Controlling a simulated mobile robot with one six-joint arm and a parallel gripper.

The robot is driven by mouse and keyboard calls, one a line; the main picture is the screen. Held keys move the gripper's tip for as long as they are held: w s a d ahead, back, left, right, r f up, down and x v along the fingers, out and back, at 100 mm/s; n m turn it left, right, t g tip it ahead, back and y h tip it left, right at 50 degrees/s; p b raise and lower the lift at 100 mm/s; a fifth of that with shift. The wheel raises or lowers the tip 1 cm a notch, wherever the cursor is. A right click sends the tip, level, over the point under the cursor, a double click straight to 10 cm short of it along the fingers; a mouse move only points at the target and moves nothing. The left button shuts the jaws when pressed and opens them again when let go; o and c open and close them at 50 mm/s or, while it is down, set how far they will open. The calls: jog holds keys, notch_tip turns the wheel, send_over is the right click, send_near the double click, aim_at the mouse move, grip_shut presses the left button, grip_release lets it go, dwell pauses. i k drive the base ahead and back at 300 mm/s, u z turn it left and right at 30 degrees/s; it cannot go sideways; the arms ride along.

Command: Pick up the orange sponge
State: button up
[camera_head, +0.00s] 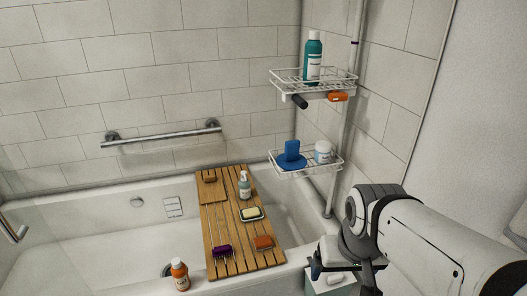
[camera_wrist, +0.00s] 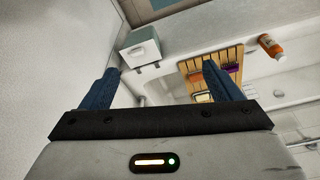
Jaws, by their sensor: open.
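An orange-brown sponge-like block (camera_head: 263,243) lies on the near right part of the wooden bath board (camera_head: 225,247). Another orange item (camera_head: 337,96) hangs at the upper wire rack; I cannot tell what it is. My gripper shows in the wrist view (camera_wrist: 160,70) with its two blue fingers wide apart and nothing between them. The board appears past the right finger, which covers part of it. In the head view my arm is at the lower right, to the right of the board and apart from the sponge-like block.
The board also bears a purple brush (camera_head: 222,251), a soap dish (camera_head: 252,214), a pump bottle (camera_head: 244,186) and a small brown block (camera_head: 209,175). An orange bottle (camera_head: 180,275) stands on the tub's near rim. A pale box (camera_wrist: 140,48) is close to my gripper. Wire racks (camera_head: 307,163) stand in the corner.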

aim_at(264, 243)
jog(key=k, duration=1.1)
jog(key=u, duration=0.8)
jog(key=i, duration=1.95)
jog(key=z, duration=0.5)
jog(key=k, duration=0.65)
jog(key=u, duration=0.75)
jog(key=k, duration=0.1)
jog(key=z, duration=0.9)
jog(key=i, duration=0.7)
jog(key=z, duration=0.05)
